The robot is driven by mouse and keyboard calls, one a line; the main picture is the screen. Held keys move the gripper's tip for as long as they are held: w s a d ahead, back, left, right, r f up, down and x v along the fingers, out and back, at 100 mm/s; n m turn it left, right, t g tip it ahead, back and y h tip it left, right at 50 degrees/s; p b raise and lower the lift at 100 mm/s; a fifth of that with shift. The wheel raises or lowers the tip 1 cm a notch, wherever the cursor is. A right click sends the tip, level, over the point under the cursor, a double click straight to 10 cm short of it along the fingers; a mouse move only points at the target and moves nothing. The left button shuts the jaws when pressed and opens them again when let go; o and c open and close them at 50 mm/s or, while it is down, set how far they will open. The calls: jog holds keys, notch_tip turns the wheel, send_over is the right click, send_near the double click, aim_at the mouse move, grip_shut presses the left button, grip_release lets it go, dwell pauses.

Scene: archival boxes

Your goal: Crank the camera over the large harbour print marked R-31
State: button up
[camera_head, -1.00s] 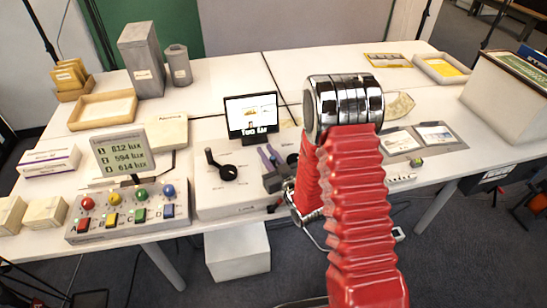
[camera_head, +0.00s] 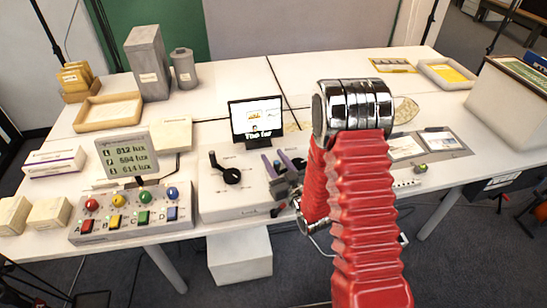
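A white control box (camera_head: 215,205) stands at the middle front of the table. On it, a black crank (camera_head: 231,176) has an upright handle at its left. My gripper (camera_head: 274,162) is over the right part of this box, right of the crank and apart from it. Its two purplish-grey fingers look separated, with nothing seen between them. A small monitor (camera_head: 257,118) behind the box shows pictures and a caption that seems to read "Too far". Part of a dark knob shows just right of the fingers. My red arm hides the area behind it. I cannot make out the R-31 mark.
A lux display (camera_head: 127,156) stands behind a panel of coloured knobs and switches (camera_head: 130,212) at left. Trays, boxes and grey canisters (camera_head: 148,62) fill the back left. A grey mat with prints (camera_head: 457,145) lies right of my arm. The back middle is clear.

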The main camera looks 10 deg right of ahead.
jog(key=v, duration=1.2)
jog(key=shift+s+d, duration=0.1)
jog(key=shift+s, duration=0.1)
jog(key=shift+c, duration=0.2)
